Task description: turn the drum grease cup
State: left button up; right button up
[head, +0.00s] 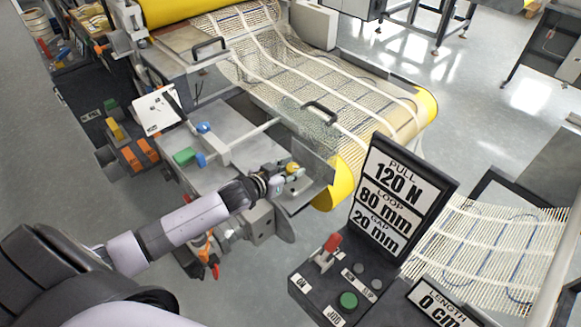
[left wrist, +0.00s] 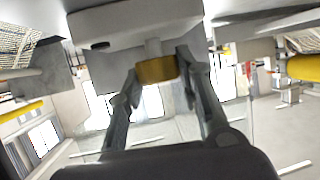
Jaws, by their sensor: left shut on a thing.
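The drum grease cup (left wrist: 155,70) is a short brass-coloured cylinder under a pale block in the left wrist view. It hangs from a thin stem and sits between the two fingers of my left gripper (left wrist: 158,78), which is shut on it. In the head view my left gripper (head: 284,180) reaches in from the left to the machine's near edge, beside the yellow drum (head: 342,183). A small yellow piece of the cup (head: 292,168) shows at the fingertips there. My right gripper is in neither view.
Mesh (head: 290,75) runs over the machine toward the yellow drum. A clear guard with a black handle (head: 319,112) stands close to the gripper. A control box (head: 340,290) with a red lever (head: 332,243) and a PULL sign (head: 398,200) stands at the right.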

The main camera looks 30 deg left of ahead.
pick_arm(q)
jog(key=o, duration=1.2)
jog(key=shift+c, duration=0.2)
jog(key=shift+s+r, duration=0.15)
jog(key=shift+s, duration=0.35)
jog(key=v, duration=1.1)
